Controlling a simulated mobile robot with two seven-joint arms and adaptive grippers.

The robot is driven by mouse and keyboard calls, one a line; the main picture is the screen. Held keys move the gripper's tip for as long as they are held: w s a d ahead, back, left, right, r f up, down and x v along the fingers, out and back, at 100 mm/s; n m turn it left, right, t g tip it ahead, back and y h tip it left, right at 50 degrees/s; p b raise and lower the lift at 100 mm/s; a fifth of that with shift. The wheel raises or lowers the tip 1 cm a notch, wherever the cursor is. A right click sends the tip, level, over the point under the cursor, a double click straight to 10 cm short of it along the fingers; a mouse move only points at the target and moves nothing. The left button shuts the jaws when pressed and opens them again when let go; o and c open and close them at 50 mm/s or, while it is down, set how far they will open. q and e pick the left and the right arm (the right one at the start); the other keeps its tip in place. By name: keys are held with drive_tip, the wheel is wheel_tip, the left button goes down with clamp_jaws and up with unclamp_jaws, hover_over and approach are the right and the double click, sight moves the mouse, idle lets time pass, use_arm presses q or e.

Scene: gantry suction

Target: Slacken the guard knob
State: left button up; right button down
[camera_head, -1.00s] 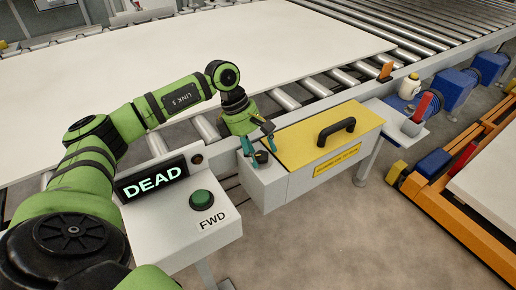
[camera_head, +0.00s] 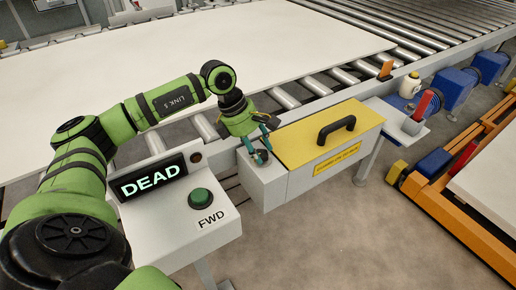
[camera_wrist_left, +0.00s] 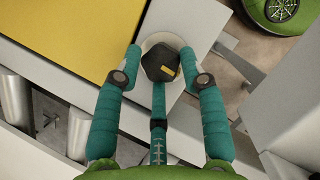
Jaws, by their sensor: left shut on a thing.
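The guard knob is a dark, many-sided knob (camera_wrist_left: 161,62) with a small yellow mark, on a pale round base in the left wrist view. It sits on the white end block (camera_head: 262,182) beside the yellow guard cover (camera_head: 305,140). My left gripper (camera_head: 257,155) reaches down onto it; its teal fingers hide most of the knob in the head view. In the left wrist view the gripper (camera_wrist_left: 160,72) has fingers around the knob, shut on it. My right gripper is in neither view.
The cover has a black handle (camera_head: 337,128). A console with a lit "DEAD" display (camera_head: 150,178) and a green FWD button (camera_head: 201,196) stands left of the block. A large white board (camera_head: 200,55) lies on the rollers behind. A red lever (camera_head: 422,105) stands at right.

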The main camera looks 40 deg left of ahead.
use_arm(q)
drive_tip(key=n, duration=0.1)
drive_tip(key=n+b, duration=0.1)
drive_tip(key=shift+s+d+f+n+y, duration=0.1)
drive_tip(key=shift+s+f+n+y, duration=0.2)
drive_tip(key=shift+s+f, duration=0.05)
drive_tip(key=shift+n+t, duration=0.4)
drive_tip(key=shift+n, duration=0.2)
drive_tip(key=shift+d, duration=0.1)
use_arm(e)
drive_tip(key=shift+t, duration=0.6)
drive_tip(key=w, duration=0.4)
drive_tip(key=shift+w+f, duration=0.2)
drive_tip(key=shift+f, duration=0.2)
use_arm(q)
drive_tip(key=shift+s, duration=0.1)
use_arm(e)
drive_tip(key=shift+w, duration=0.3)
use_arm(q)
drive_tip(key=o, duration=1.1)
drive_tip(key=shift+r+y, duration=0.15)
drive_tip(key=shift+y, duration=0.15)
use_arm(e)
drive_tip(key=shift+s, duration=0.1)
use_arm(q)
drive_tip(key=shift+r, duration=0.2)
drive_tip(key=v, duration=1.1)
drive_tip(key=shift+r, duration=0.25)
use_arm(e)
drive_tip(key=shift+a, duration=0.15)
